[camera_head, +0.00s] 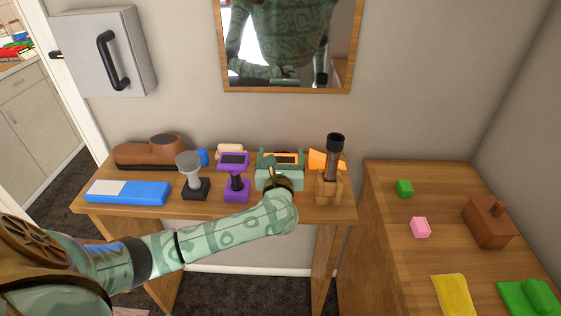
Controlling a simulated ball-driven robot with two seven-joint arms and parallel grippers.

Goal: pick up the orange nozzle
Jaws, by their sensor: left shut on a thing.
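The orange nozzle (318,159) is at the back right of the wooden shelf table. A flared orange end shows beside the brown upright tool, and more orange shows between my fingers. My left gripper (280,160) reaches over the table from the front and is shut on the orange nozzle. The green gripper body hides much of it, and I cannot tell whether it touches the table. My right gripper is not in view.
Close right stands a brown tool with a dark tube (334,150). Left are a purple tool (235,190), a grey tool (189,165), a blue box (128,192) and a brown shoe-shaped thing (150,152). A side counter (390,240) holds small blocks. A mirror hangs behind.

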